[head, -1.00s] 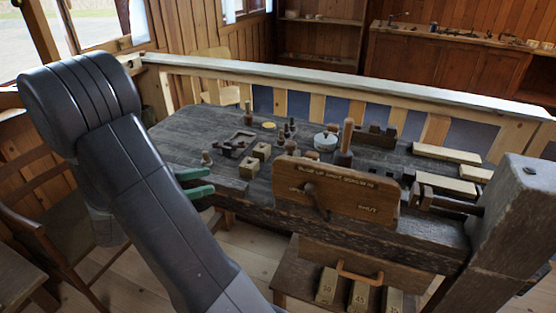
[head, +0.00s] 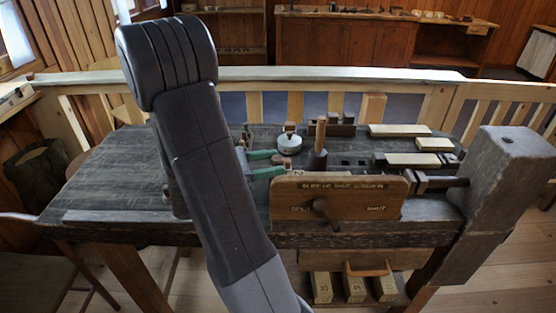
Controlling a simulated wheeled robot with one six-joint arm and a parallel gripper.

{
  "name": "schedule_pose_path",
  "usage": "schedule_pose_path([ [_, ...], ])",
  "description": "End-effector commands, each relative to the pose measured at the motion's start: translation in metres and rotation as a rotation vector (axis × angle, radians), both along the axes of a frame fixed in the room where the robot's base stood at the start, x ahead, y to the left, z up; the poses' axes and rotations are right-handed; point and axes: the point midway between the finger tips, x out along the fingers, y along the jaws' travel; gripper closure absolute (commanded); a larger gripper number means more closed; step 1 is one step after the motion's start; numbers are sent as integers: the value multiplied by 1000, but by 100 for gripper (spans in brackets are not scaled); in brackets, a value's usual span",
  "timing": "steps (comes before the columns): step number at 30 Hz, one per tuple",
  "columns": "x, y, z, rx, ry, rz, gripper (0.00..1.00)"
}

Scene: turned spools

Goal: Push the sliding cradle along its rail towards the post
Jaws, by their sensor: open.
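My gripper (head: 266,163) shows as two green fingers, apart and empty, at the back left corner of an upright wooden board (head: 352,188). My own arm hides its body. The thick grey wooden post (head: 505,175) stands at the right end of the workbench. A dark bar (head: 446,182) with wooden pieces on it runs between the board and this post. I cannot tell for certain which piece is the sliding cradle or its rail. A round-handled peg (head: 318,145) stands upright behind the board, to the right of my gripper.
The dark workbench (head: 110,175) is mostly bare at its left. A round pale tin (head: 289,143) stands just behind my fingers. Pale wooden blocks (head: 400,130) lie at the back right. The board carries a dark knob (head: 323,208) at its front. A light railing (head: 250,74) runs behind the bench.

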Motion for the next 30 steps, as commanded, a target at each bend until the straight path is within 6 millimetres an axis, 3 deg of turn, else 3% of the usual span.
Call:
schedule_pose_path([
  [6,5,-18,0,0,1,0,49],
  [17,6,-21,0,0,0,0,49],
  [25,6,-21,0,0,0,1,100],
  [30,6,-22,0,0,0,0,100],
])
